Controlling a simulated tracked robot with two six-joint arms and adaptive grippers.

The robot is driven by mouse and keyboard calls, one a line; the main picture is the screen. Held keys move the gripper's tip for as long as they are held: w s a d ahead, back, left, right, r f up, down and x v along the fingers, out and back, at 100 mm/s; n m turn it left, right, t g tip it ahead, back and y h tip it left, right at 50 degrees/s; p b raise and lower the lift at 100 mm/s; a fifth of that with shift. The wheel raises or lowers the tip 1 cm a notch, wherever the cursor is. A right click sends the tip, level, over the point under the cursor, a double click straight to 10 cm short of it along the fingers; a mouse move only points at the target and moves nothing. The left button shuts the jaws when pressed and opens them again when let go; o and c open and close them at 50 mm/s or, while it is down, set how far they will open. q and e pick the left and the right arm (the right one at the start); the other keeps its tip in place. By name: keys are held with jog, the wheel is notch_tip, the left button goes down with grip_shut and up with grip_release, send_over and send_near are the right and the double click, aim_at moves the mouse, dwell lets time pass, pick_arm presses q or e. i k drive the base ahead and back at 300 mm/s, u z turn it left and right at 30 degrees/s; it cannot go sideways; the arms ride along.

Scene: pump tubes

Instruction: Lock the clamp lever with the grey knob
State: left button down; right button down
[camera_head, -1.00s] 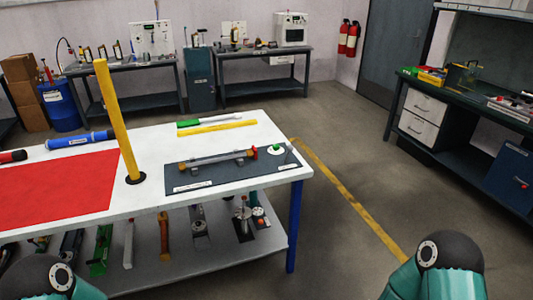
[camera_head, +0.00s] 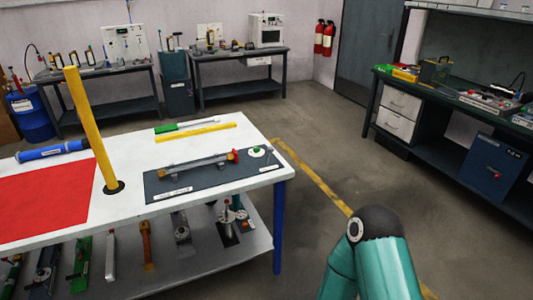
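I cannot make out a clamp lever with a grey knob for certain in the head view. A dark mat (camera_head: 163,186) on the white table carries a grey bar-like fixture (camera_head: 197,164) with a red end piece (camera_head: 236,156). A small green knob (camera_head: 257,150) on a white disc is at the mat's right end. On the lower shelf stand a grey device (camera_head: 182,232) and a device with a reddish knob (camera_head: 227,222), too small to read. Neither gripper shows; only a teal link of my arm is at lower right.
A yellow post (camera_head: 90,130) rises from the white table (camera_head: 130,215), with a red mat (camera_head: 45,205) to its left. A blue tube (camera_head: 52,150) and a yellow strip (camera_head: 195,133) lie behind. Open floor (camera_head: 325,150) separates the table from the right workbench (camera_head: 420,150).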

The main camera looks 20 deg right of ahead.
aim_at(271, 149)
jog(key=u, duration=0.05)
jog(key=i, duration=0.85)
jog(key=z, duration=0.05)
